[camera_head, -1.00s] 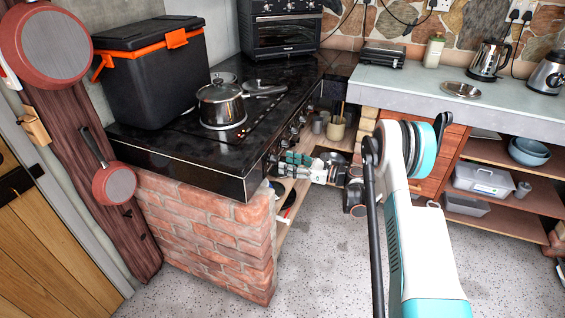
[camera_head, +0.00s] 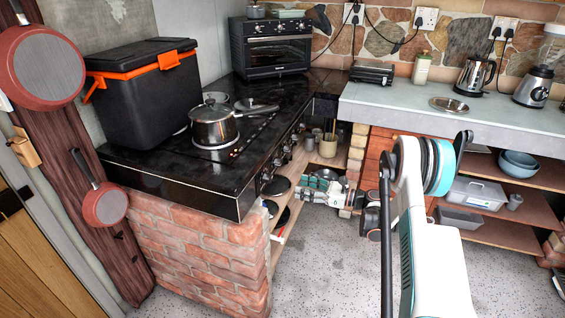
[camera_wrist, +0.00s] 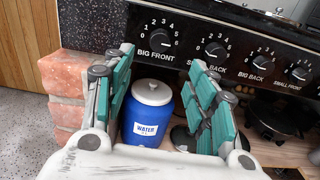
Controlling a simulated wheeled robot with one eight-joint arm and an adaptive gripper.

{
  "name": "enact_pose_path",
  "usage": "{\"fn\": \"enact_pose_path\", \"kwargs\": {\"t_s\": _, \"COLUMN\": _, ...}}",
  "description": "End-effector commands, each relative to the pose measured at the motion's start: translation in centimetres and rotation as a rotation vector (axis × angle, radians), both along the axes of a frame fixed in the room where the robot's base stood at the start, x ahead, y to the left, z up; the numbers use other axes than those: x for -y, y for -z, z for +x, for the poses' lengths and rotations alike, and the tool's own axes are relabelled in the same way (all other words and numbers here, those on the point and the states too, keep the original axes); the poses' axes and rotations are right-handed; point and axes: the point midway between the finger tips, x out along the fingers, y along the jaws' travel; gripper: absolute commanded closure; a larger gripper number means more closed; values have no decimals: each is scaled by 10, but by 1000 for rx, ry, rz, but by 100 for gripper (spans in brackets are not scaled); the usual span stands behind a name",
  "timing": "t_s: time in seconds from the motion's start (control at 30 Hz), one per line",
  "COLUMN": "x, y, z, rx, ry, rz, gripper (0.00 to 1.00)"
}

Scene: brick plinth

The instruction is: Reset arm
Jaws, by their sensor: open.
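My gripper (camera_head: 317,186) is out in front of the stove's lower shelf in the head view, at the end of my white and teal arm. In the wrist view my gripper (camera_wrist: 163,88) shows two teal-padded fingers spread apart, with nothing between them in their grip. Beyond the fingers a blue water container (camera_wrist: 152,118) with a white lid and a "WATER" label stands on the shelf. The fingers do not appear to touch it. The container cannot be made out in the head view.
The stove's knob panel (camera_wrist: 235,52) runs above the fingers. The brick plinth (camera_head: 205,245) stands at the left. A pot (camera_head: 213,124) sits on the black stovetop (camera_head: 165,168). A grey counter (camera_head: 400,100) with open shelves is at the right. The speckled floor (camera_head: 330,275) is clear.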

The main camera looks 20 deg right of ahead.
Motion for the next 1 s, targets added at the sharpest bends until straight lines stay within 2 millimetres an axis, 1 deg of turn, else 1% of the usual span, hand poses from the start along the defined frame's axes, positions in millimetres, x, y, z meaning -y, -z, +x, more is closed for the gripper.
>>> {"fn": "enact_pose_path", "kwargs": {"t_s": 0.13, "x": -3, "y": -5, "z": 1, "rx": 3, "ry": -1, "rz": -15, "gripper": 48}}
{"fn": "enact_pose_path", "kwargs": {"t_s": 0.23, "x": -11, "y": -20, "z": 3, "rx": 15, "ry": -5, "rz": -66, "gripper": 48}}
{"fn": "enact_pose_path", "kwargs": {"t_s": 0.37, "x": -29, "y": -50, "z": 6, "rx": 46, "ry": -15, "rz": -187, "gripper": 48}}
{"fn": "enact_pose_path", "kwargs": {"t_s": 0.53, "x": -55, "y": -92, "z": -1, "rx": 101, "ry": -41, "rz": -374, "gripper": 48}}
{"fn": "enact_pose_path", "kwargs": {"t_s": 0.7, "x": -80, "y": -129, "z": -18, "rx": 166, "ry": -81, "rz": -562, "gripper": 48}}
{"fn": "enact_pose_path", "kwargs": {"t_s": 0.77, "x": -88, "y": -141, "z": -26, "rx": 191, "ry": -98, "rz": -629, "gripper": 48}}
{"fn": "enact_pose_path", "kwargs": {"t_s": 0.87, "x": -102, "y": -161, "z": -43, "rx": 235, "ry": -131, "rz": -739, "gripper": 48}}
{"fn": "enact_pose_path", "kwargs": {"t_s": 1.0, "x": -117, "y": -184, "z": -70, "rx": 302, "ry": -183, "rz": -892, "gripper": 48}}
